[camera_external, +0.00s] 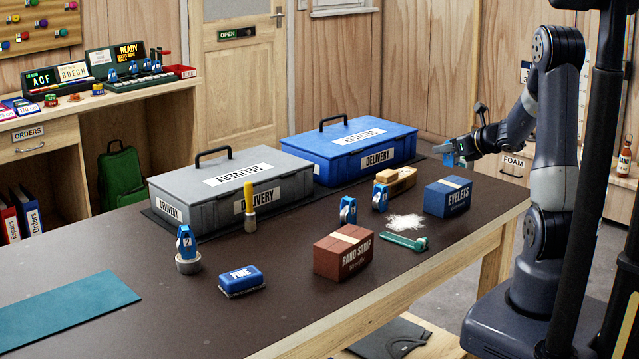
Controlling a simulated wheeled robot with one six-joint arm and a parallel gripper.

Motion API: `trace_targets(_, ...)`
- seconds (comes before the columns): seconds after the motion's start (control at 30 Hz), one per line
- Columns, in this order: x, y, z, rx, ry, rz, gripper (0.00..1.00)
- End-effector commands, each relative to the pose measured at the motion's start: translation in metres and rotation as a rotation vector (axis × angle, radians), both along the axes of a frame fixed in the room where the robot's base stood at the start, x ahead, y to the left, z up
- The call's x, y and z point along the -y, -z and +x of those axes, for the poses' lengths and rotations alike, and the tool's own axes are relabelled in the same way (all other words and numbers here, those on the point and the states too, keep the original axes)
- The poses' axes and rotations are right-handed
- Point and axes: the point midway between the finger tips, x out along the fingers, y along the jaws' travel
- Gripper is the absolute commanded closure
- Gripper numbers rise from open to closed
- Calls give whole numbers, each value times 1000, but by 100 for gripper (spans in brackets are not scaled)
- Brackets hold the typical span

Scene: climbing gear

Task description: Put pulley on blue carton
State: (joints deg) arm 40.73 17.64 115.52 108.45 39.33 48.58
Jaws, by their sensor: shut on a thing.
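My gripper (463,152) is at the right, in the air above and behind the blue carton, near the table's far right edge. It is shut on a small blue and silver thing that looks like a pulley (449,157). The blue carton (449,198), marked EYELETS, stands on the table below it, apart from it, and its top is bare. Other blue pulleys stand on the table: one (348,211) in the middle, one (380,196) nearer the carton, and one (186,243) on a round grey base at the left.
A brown BAND STRIP carton (343,255), green tool (405,241), white powder (405,222) and wooden brush (396,181) lie near the blue carton. Grey (220,200) and blue (350,155) delivery cases stand at the back. A blue brush (240,281) and teal mat (65,312) lie left.

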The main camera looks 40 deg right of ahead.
Motion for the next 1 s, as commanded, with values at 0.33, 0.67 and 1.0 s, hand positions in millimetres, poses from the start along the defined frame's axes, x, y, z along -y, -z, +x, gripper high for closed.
trace_targets(0.33, -1, 44, 0, -1, -1, 3, 96)
trace_targets(0.67, 0, 50, 0, 2, -1, -1, 96)
trace_targets(1.0, 0, 53, 0, 2, -1, -1, 60)
